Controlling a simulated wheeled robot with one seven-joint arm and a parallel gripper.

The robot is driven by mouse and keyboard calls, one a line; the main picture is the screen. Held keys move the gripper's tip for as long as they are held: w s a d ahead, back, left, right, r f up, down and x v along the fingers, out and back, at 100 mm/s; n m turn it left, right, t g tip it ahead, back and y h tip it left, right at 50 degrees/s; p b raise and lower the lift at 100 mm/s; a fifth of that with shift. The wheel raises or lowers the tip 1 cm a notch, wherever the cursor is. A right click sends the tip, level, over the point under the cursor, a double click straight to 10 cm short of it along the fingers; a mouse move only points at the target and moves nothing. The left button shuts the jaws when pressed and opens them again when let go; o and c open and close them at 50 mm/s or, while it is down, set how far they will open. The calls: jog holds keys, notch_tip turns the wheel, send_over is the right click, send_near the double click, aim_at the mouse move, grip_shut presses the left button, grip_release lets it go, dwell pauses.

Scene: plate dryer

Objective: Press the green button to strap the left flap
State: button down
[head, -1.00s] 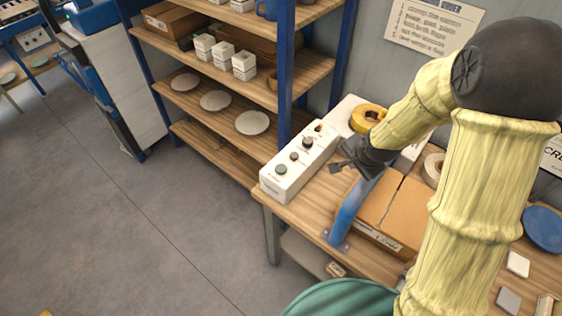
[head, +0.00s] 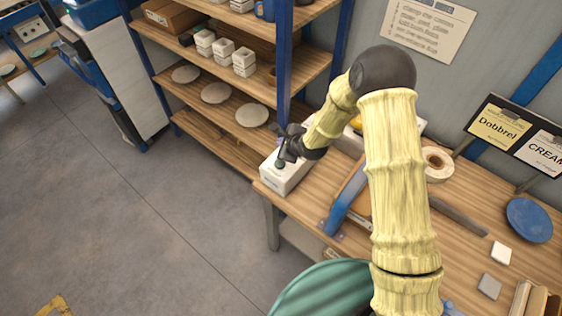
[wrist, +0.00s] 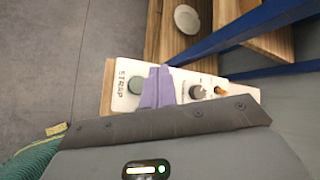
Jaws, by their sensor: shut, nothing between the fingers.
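The white control box (head: 283,180) stands at the table's left end, partly hidden by my arm in the head view. In the wrist view, the box (wrist: 119,100) carries the word STRAP beside a green button (wrist: 134,84). My gripper (head: 281,157) is over the box, fingers shut and empty. In the wrist view its purple fingers (wrist: 158,82) are just right of the green button; I cannot tell whether they touch it. A dark knob (wrist: 198,92) is right of the fingers. The cardboard carton (head: 351,190) is mostly hidden behind my arm, its flaps not clear.
A blue bar (head: 345,207) stands beside the carton. A wooden shelf rack (head: 215,118) with plates and small white boxes is behind the control box. A tape roll (head: 437,163) and a blue plate (head: 529,220) lie on the table to the right. Floor at left is clear.

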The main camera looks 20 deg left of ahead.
aim_at(282, 165)
jog(key=shift+a+f, duration=0.1)
notch_tip(282, 165, down, 9)
jog(key=b, duration=0.6)
jog(key=shift+r, duration=0.2)
dwell(1.7)
jog(key=shift+f+b, duration=0.4)
jog(key=shift+f+b, duration=0.5)
jog(key=shift+f, duration=0.05)
dwell(0.9)
jog(key=shift+r, duration=0.1)
jog(key=shift+d+r+p, duration=0.2)
jog(key=shift+r+p, duration=0.35)
jog(key=shift+r, duration=0.35)
